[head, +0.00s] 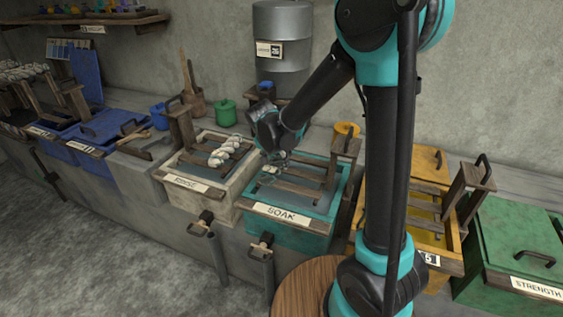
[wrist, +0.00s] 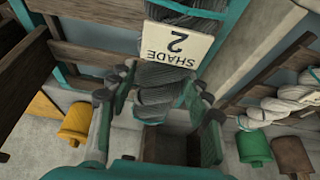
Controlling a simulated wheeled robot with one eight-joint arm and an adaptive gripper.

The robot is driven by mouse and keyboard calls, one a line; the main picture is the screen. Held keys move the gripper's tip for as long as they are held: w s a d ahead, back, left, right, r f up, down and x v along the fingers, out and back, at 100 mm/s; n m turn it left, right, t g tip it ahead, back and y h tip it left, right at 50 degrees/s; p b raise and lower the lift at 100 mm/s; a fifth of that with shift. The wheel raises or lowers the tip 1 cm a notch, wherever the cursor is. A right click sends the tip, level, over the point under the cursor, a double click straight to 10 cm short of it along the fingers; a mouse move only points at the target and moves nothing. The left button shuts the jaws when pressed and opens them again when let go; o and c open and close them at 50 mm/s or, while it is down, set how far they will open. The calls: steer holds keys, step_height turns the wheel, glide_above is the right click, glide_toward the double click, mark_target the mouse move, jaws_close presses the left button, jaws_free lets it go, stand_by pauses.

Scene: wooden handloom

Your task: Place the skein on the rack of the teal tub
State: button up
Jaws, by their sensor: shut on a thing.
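My gripper (head: 276,156) is over the back left part of the teal tub (head: 292,235), which is labelled SOAK. In the wrist view its two fingers (wrist: 158,112) are shut on a grey skein (wrist: 155,75) with a cream tag (wrist: 178,43) reading "SHADE 2". The skein hangs lengthwise between the fingers, above or at the tub's wooden rack (head: 300,190). In the head view the skein is small and partly hidden by my gripper, so I cannot tell whether it touches the slats.
Left of the teal tub, a white RINSE tub (head: 207,196) bears a pale twisted skein (head: 231,150). A yellow tub (head: 425,250) stands to the right, beyond my arm. A green pot (head: 226,112) and a yellow cup (head: 346,130) stand behind; a grey drum (head: 284,60) is by the wall.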

steer(key=w, duration=0.1)
steer(key=w+d, duration=0.1)
steer(key=w, duration=0.2)
steer(key=shift+w+d, duration=0.1)
steer(key=shift+d, duration=0.3)
steer(key=x, duration=0.3)
steer(key=shift+a+f, duration=0.1)
steer(key=shift+a, duration=0.05)
steer(key=shift+f, duration=0.25)
steer(key=shift+f, duration=0.15)
steer(key=o, duration=1.4)
steer(key=shift+c, duration=0.2)
